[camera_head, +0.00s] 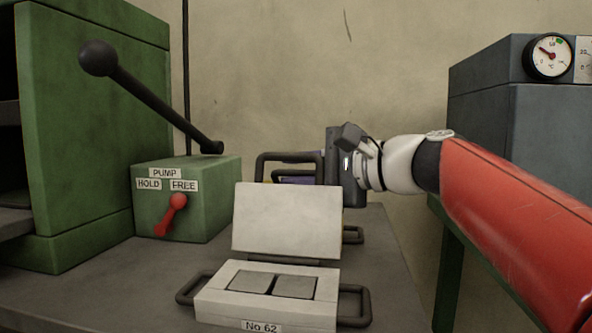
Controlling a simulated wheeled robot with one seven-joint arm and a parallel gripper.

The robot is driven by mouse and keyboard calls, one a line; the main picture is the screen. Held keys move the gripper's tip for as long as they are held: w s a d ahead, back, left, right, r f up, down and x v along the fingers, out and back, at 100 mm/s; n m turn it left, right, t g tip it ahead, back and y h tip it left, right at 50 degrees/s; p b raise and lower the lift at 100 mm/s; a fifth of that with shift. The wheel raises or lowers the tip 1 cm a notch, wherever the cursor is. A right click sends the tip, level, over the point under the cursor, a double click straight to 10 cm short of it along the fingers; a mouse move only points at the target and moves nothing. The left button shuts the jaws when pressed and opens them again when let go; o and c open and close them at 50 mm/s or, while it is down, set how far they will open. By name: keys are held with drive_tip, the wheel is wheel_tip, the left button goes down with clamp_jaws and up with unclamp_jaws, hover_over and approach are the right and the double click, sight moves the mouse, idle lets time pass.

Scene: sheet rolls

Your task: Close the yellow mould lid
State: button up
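The yellow mould is almost wholly hidden behind the raised lid of a white mould. A small purple and yellow patch (298,180) shows just above that lid, below dark bar handles (290,156). I cannot tell from this view how the yellow lid stands. My gripper (334,165) is at the right end of these handles, near the patch. Its dark body is seen from the side and its fingertips are not clear, so I cannot tell whether it is open or touching anything.
The white mould (212,303), marked No 62, stands open in front with its lid (287,216) upright. A green pump box (187,197) with a red lever and long black handle (150,98) stands left. A grey cabinet (520,130) with a gauge stands right.

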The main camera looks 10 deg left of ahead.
drive_tip(key=f+v, duration=0.1)
drive_tip(key=v, duration=0.6)
drive_tip(key=shift+d+r, duration=0.2)
drive_tip(key=shift+r, duration=0.35)
drive_tip(key=shift+s+d, duration=0.1)
drive_tip(key=f+v, duration=0.1)
drive_tip(key=v, duration=0.7)
drive_tip(key=shift+s+d+f+b, duration=0.15)
drive_tip(key=shift+d+f+b, duration=0.2)
drive_tip(key=shift+d+f, duration=0.05)
drive_tip(key=shift+r, duration=0.1)
